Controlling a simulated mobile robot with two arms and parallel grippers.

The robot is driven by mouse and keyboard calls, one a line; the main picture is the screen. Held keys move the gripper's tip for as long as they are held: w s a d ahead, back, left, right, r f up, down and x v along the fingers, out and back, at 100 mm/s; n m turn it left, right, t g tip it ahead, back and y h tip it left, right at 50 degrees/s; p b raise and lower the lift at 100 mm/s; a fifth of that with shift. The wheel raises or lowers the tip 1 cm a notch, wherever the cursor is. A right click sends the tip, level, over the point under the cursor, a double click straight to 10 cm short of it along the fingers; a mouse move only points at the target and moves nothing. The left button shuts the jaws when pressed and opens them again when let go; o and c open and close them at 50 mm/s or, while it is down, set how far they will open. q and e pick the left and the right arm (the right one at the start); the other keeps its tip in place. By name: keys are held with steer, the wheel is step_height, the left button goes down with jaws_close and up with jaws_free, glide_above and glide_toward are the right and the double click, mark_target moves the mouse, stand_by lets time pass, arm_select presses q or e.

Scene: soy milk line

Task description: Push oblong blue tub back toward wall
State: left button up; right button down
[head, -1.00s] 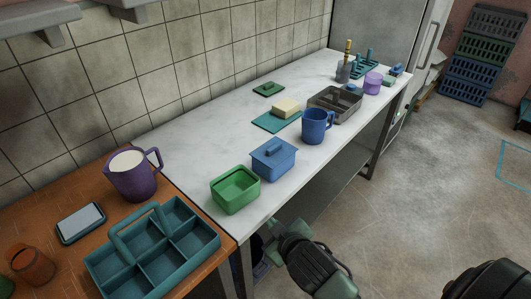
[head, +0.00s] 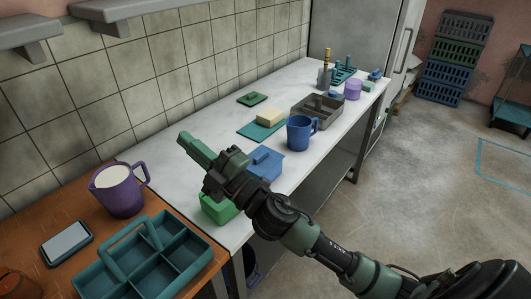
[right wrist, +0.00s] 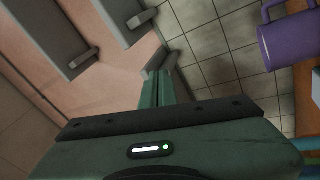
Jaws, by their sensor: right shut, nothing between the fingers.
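The oblong blue tub (head: 266,163) with its blue lid stands on the white marble counter (head: 222,110), near its front edge. My right forearm and wrist reach over the counter and hide part of the tub's left side. My right gripper (head: 187,141) is shut and empty. Its green fingers point up and left toward the tiled wall, above the counter and left of the tub. The shut fingers also show in the right wrist view (right wrist: 156,88). I cannot tell whether my wrist touches the tub. My left gripper is out of view.
A green tub (head: 214,209) is partly hidden under my wrist. A blue mug (head: 300,133) and a grey divided tray (head: 316,108) stand right of the blue tub. Behind it lie a teal board (head: 258,131) with a yellow block and a small green lid (head: 251,98).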

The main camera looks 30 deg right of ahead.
steer(key=s+a+n+g+y, duration=0.1)
steer(key=a+n+g+y, duration=0.4)
steer(key=n, duration=0.4)
steer(key=s+a+n+g+y, duration=0.1)
steer(key=a+n+g+y, duration=0.2)
steer(key=n+g, duration=0.5)
steer(key=w+d+f+n+g+h, duration=0.2)
steer(key=d+f+n+h, duration=0.15)
steer(key=d+h, duration=0.4)
steer(key=w+d+f+n+g+h, duration=0.15)
steer(key=d+f+h, duration=0.25)
steer(key=d, duration=0.6)
steer(key=s+d+r+m+g+h, duration=0.15)
steer(key=d+h, duration=0.35)
steer(key=d, duration=1)
steer(key=p, duration=0.3)
glide_above(263, 164)
steer(key=s, duration=0.1)
steer(key=shift+n, duration=0.25)
steer(key=f, duration=0.9)
steer(key=shift+s+d+f, duration=0.1)
steer(key=shift+s+d, duration=0.1)
steer(key=shift+d, duration=0.05)
steer(key=shift+w+a+f, duration=0.1)
steer(key=shift+w, duration=0.15)
